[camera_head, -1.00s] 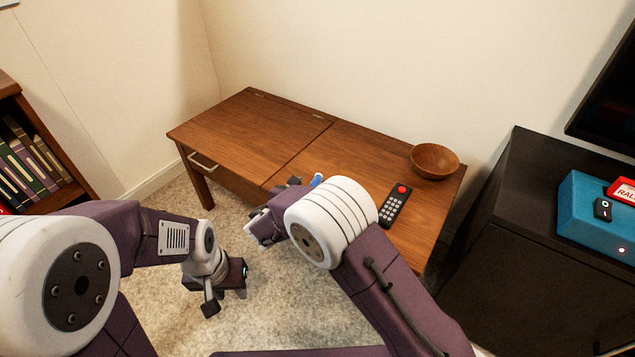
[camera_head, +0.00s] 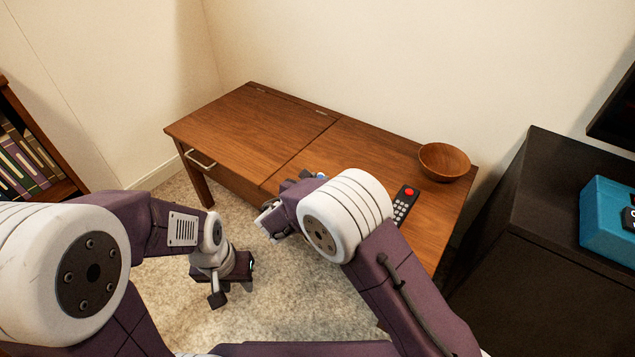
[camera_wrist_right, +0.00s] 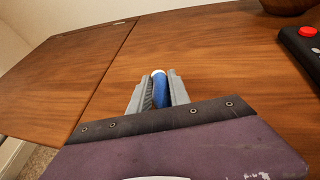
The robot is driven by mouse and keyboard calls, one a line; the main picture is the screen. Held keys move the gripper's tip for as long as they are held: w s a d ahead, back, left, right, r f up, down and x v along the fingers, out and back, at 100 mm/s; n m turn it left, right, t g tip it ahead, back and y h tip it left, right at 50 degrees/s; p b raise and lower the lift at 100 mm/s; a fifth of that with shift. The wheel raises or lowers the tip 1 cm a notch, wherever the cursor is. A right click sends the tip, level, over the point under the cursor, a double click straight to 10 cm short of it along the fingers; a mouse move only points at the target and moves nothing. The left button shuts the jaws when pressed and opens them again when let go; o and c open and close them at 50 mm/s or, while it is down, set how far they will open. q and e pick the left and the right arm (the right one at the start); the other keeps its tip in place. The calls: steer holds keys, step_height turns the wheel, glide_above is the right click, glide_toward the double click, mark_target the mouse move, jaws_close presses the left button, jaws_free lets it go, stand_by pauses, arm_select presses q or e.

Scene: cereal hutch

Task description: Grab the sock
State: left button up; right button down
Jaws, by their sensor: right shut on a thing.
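The sock (camera_wrist_right: 160,88) shows in the right wrist view as a narrow blue thing with a white end, between the two grey fingers of my right gripper (camera_wrist_right: 158,90). My right gripper is shut on it over the wooden table (camera_wrist_right: 215,60). In the head view only a small blue bit of the sock (camera_head: 321,175) shows, as my right wrist hides most of it and the fingers. My left gripper (camera_head: 222,290) is low over the carpet in front of the table, well away from the sock; its fingers are too unclear to judge.
A black remote (camera_head: 403,205) with a red button and a wooden bowl (camera_head: 444,161) are on the table's right part. A bookshelf (camera_head: 45,165) stands at the left. A black cabinet (camera_head: 545,215) with a teal box (camera_head: 610,222) stands at the right. The table's left top is clear.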

step_height(320, 180, up, 5)
steer(key=p, duration=0.4)
steer(key=shift+r, duration=0.2)
steer(key=s+d+r+p, duration=0.4)
steer(key=s+d, duration=0.3)
steer(key=d, duration=0.2)
steer(key=shift+d+r, duration=0.2)
steer(key=shift+r, duration=0.6)
